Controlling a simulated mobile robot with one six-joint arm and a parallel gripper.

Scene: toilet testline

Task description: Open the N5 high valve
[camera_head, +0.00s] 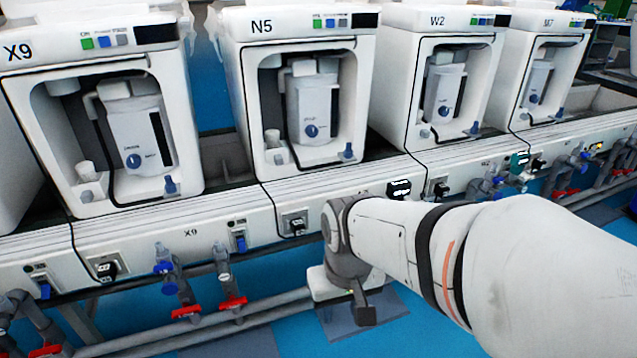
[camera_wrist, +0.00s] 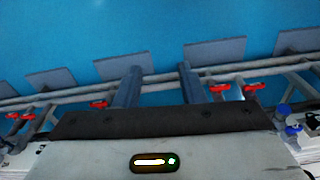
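The machine labelled N5 (camera_head: 262,26) stands second from the left. The panel below it carries a dark connector (camera_head: 295,222); my arm covers the panel's right part and the area below, so I cannot make out the N5 valves in the head view. My gripper (camera_head: 352,300) is low in front of the N5 panel, pointing down. In the wrist view its two fingers (camera_wrist: 157,72) stand apart with nothing between them. Red valve handles show beyond them, one left (camera_wrist: 99,104) and two right (camera_wrist: 220,88) (camera_wrist: 255,86); which belongs to N5 I cannot tell.
Left of my gripper, X9 pipes carry blue fittings (camera_head: 165,268) and red handles (camera_head: 186,312) (camera_head: 233,303). Grey horizontal pipes (camera_head: 215,325) run along the row. Machine W2 (camera_head: 437,21) stands to the right. Blue floor (camera_wrist: 150,30) lies open beyond the pipes.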

